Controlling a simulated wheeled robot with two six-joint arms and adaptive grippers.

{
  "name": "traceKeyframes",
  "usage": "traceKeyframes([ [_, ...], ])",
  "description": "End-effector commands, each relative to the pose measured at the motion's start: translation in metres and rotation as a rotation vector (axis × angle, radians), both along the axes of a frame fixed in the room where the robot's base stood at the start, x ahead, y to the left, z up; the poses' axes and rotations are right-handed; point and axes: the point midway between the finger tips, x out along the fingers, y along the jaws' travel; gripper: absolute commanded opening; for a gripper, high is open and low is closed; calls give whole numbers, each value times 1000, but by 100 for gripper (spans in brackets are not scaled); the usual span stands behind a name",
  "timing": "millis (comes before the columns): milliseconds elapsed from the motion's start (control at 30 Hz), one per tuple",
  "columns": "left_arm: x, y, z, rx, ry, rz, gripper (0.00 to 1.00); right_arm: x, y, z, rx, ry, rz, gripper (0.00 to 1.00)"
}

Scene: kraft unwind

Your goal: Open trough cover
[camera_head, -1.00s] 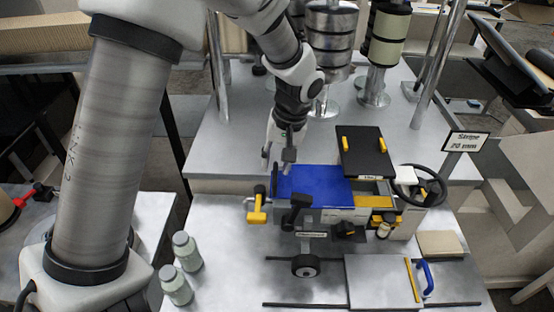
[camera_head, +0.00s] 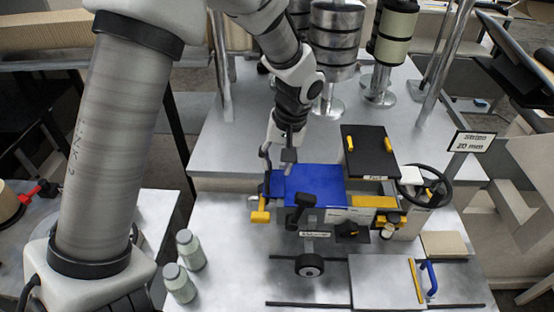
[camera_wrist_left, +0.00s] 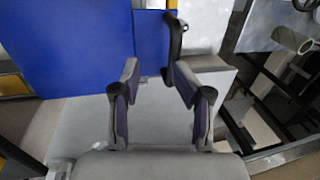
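The blue cover (camera_head: 318,184) lies flat over the trough of the machine, and it fills the upper left of the left wrist view (camera_wrist_left: 65,50). A dark upright handle (camera_wrist_left: 175,38) stands at the cover's edge in the wrist view. My left gripper (camera_head: 278,158) is at the cover's back left corner. In the wrist view its two fingers (camera_wrist_left: 157,72) are apart with nothing clasped between them. The handle is just beyond the fingertips, closer to the right-hand finger; whether they touch is unclear. My right gripper is not in view.
A black panel with yellow grips (camera_head: 368,152) stands behind the cover's right side. A handwheel (camera_head: 424,186) is at the right. A yellow crank handle (camera_head: 260,217) is at the front left. Two jars (camera_head: 190,250) stand left of the machine. Metal rolls (camera_head: 337,45) stand behind.

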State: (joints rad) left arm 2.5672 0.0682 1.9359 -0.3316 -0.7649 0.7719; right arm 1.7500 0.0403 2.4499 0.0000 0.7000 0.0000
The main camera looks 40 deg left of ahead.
Motion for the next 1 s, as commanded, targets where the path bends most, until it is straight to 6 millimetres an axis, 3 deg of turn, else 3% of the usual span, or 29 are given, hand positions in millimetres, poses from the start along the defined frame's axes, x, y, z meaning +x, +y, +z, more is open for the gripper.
traceKeyframes([
  [500,3,-1,8,0,-10,-1,37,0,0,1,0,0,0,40],
  [1000,14,-17,111,-1,-10,-2,37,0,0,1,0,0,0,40],
])
